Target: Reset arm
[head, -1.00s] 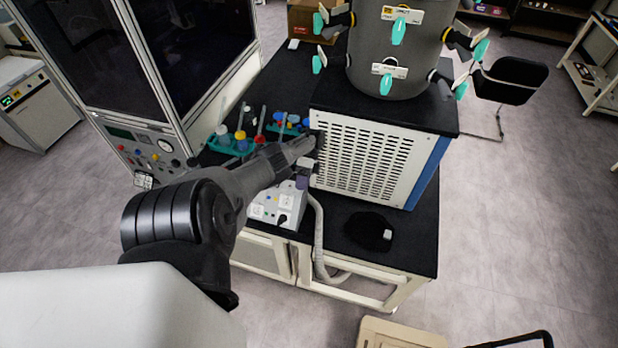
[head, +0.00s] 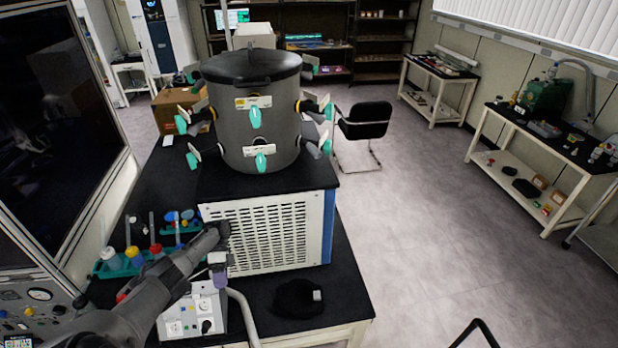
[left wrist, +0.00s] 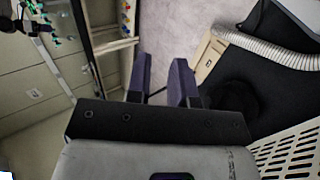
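My left gripper (head: 219,276) shows in the head view at the lower left, in front of the freeze dryer's white grille and above the white socket box. Its purple fingers point down. In the left wrist view the two fingers (left wrist: 162,65) stand apart with nothing between them. The freeze dryer (head: 262,120) is a grey drum with teal-handled valves on a white-and-blue base (head: 275,232). My right gripper is in neither view.
A tube rack (head: 120,268) with coloured caps and a socket box (head: 190,312) stand close to my left arm. A black item (head: 294,298) lies on the black bench (head: 345,290). A glass-fronted cabinet (head: 55,130) is at left. Floor at right is open.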

